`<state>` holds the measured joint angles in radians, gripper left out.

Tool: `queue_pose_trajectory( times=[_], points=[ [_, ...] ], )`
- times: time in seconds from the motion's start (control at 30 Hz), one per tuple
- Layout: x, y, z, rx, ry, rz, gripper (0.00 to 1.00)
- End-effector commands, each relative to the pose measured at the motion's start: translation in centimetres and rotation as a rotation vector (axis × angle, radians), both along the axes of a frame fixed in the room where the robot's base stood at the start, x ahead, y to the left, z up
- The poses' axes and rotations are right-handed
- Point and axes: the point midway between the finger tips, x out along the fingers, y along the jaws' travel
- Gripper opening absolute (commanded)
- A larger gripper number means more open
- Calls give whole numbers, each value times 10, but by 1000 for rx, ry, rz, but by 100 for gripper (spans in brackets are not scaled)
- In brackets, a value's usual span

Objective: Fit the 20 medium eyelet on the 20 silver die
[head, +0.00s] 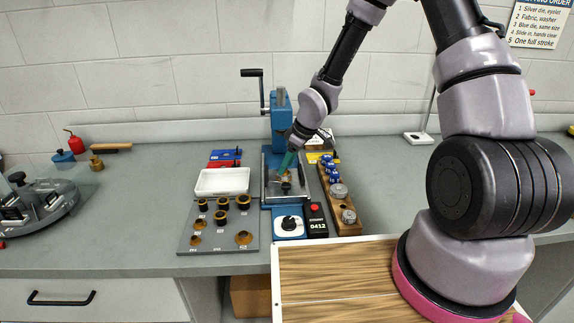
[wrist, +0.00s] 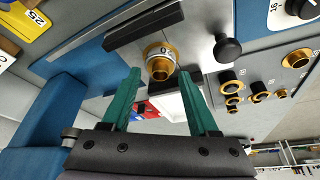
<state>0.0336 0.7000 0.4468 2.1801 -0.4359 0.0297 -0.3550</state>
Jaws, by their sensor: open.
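My gripper (head: 285,170) is low over the bed of the blue press. In the wrist view its two green fingers (wrist: 160,75) are open, with nothing clamped between them. A brass eyelet (wrist: 160,71) stands between and just beyond the fingertips. It appears seated on a round silver die (wrist: 152,50), whose marking is partly hidden, with a 0 showing. I cannot tell whether the eyelet is fully down. In the head view the gripper and press parts make the eyelet and die hard to see.
The blue press (head: 281,125) rises behind my gripper. A grey board (head: 218,247) with several eyelets and a white tray (head: 222,181) stand left. A wooden rack (head: 343,226) with blue and silver dies stands right. A black box (head: 317,229) with a red button sits in front.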

Motion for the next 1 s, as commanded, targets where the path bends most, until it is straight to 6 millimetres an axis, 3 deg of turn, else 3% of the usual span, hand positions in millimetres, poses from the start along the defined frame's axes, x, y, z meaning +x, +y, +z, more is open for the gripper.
queue_pose_trajectory(
  times=[0.4,0.77,0.87,1.0],
  points=[
    [-13,-26,69,0,-3,-4,60],
    [-20,-39,98,-15,-1,-19,60],
    [-22,-54,112,-56,-5,-79,60],
    [-31,-90,150,-131,-17,-253,60]
  ],
)
